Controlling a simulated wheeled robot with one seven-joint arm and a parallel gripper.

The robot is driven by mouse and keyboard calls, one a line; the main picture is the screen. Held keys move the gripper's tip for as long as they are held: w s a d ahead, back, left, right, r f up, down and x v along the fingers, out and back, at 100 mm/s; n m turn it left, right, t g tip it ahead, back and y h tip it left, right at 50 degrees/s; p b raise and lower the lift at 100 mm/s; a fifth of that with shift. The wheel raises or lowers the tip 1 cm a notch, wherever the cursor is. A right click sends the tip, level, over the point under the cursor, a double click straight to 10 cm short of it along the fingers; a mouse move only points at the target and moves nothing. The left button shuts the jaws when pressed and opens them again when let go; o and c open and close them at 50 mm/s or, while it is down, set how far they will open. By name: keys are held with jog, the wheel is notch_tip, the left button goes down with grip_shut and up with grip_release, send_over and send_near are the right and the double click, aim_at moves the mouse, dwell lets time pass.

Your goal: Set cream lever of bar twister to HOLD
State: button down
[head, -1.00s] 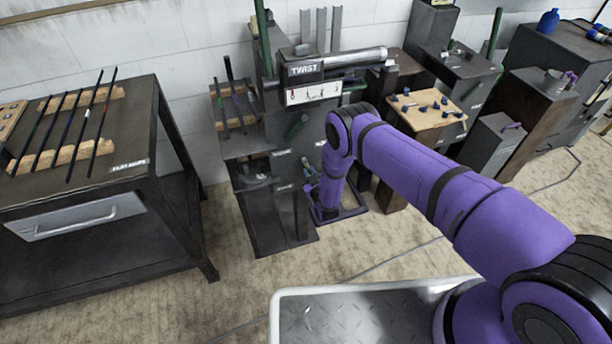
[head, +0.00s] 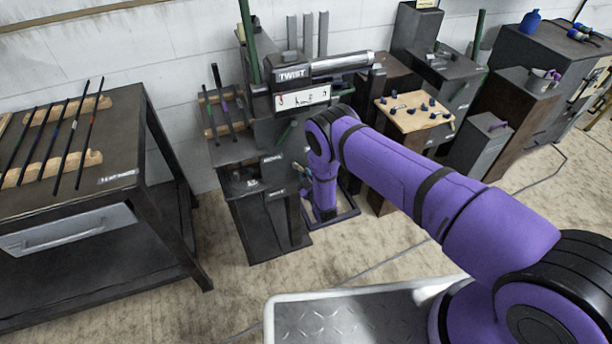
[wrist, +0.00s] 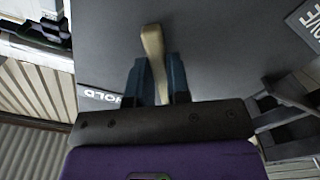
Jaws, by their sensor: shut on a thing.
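A white HOLD label (wrist: 100,97) lies on the dark panel left of the fingers.
Another label (wrist: 306,22), cut off by the frame, is at the panel's upper right. A dark table (head: 120,150) with several rods stands at the left. A wooden board (head: 415,112) with small dark pieces stands right of the twister. Open floor lies in front.

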jog(key=shift+d, duration=0.1)
jog(key=c, duration=1.1)
grip_release()
jog(key=v, duration=1.1)
